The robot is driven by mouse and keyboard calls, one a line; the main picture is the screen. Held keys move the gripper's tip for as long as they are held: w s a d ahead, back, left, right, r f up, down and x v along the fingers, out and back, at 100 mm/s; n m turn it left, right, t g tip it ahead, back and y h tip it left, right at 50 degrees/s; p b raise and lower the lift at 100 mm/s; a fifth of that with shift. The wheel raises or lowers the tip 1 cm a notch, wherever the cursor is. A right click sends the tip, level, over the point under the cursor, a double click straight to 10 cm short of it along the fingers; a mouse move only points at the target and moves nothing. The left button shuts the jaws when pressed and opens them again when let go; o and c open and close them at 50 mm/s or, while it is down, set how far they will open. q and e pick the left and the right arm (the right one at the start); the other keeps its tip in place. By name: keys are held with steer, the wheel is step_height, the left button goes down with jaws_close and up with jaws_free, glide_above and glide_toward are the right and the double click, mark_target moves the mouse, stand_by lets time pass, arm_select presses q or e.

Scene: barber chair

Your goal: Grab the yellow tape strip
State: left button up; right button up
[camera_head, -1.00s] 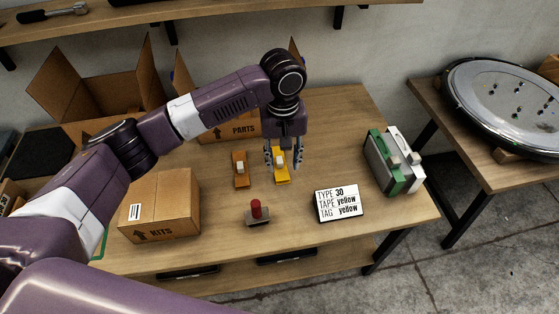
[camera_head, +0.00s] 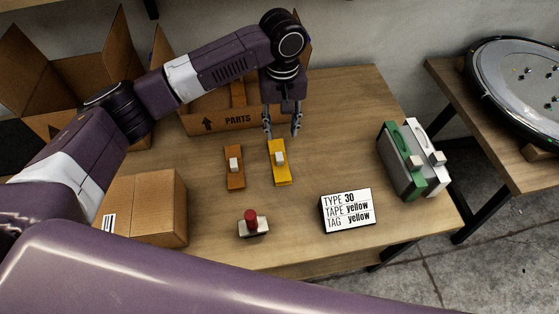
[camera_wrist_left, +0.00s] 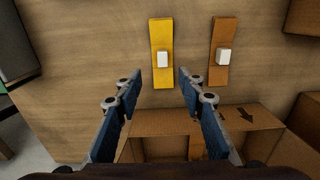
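The yellow tape strip (camera_head: 279,172) lies flat on the table with a white block on it. It also shows in the left wrist view (camera_wrist_left: 162,32), ahead of the fingertips. My left gripper (camera_head: 283,132) is open and empty, its fingers pointing down at the strip's far end. In the left wrist view the gripper (camera_wrist_left: 160,76) has its fingers spread, with the strip's near end between the tips in the picture. I cannot tell its exact height. My right gripper is not in view.
An orange strip (camera_head: 234,178) lies left of the yellow one. The open PARTS box (camera_head: 230,121) is behind them. A closed box (camera_head: 150,205), a red button (camera_head: 251,222), a sign (camera_head: 347,211) reading tape yellow and green and white cases (camera_head: 403,165) stand around.

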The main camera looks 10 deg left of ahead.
mark_target(279, 156)
arm_select(q)
step_height(279, 156, down, 4)
steer(key=b, duration=0.2)
steer(key=shift+w+b, duration=0.15)
steer(key=shift+b, duration=0.25)
steer(key=shift+f, duration=0.4)
steer(key=f, duration=0.7)
steer(key=shift+a, duration=0.35)
steer(key=c, duration=0.9)
